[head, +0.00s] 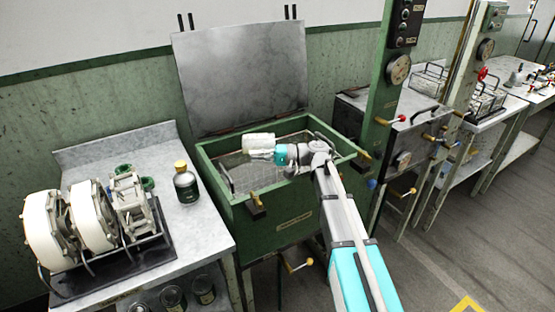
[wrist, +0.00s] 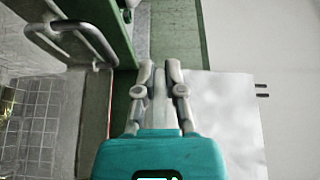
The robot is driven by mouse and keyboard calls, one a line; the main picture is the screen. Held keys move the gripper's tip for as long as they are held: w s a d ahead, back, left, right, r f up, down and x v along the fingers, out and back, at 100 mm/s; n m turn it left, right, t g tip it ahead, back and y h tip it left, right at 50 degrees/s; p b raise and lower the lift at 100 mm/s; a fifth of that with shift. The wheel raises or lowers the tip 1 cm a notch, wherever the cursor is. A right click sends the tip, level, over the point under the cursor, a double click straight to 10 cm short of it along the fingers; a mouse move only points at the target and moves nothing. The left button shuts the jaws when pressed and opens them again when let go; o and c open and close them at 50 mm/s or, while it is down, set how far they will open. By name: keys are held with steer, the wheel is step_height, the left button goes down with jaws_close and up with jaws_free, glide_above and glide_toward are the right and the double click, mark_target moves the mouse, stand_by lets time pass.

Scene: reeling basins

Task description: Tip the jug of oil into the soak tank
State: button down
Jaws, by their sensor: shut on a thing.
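A white, roughly cylindrical vessel (head: 258,141), which I take to be the jug, lies on its side in the air over the soak tank. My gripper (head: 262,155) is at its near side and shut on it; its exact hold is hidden. The soak tank (head: 292,222) is a green box with its grey lid (head: 243,75) raised at the back and a wire mesh inside. In the wrist view my gripper (wrist: 160,68) shows two close fingers with a pale strip between them. I see no oil stream, and the jug's mouth is not clear.
A metal bench (head: 155,143) on the left holds white reels (head: 96,215) and a dark bottle with a yellow cap (head: 186,182). A green post (head: 381,80) with a gauge stands close right of the tank. A metal handle (wrist: 85,45) shows in the wrist view.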

steer(key=shift+d+r+y, duration=0.15)
steer(key=shift+r+y, duration=0.35)
steer(key=shift+r, duration=0.15)
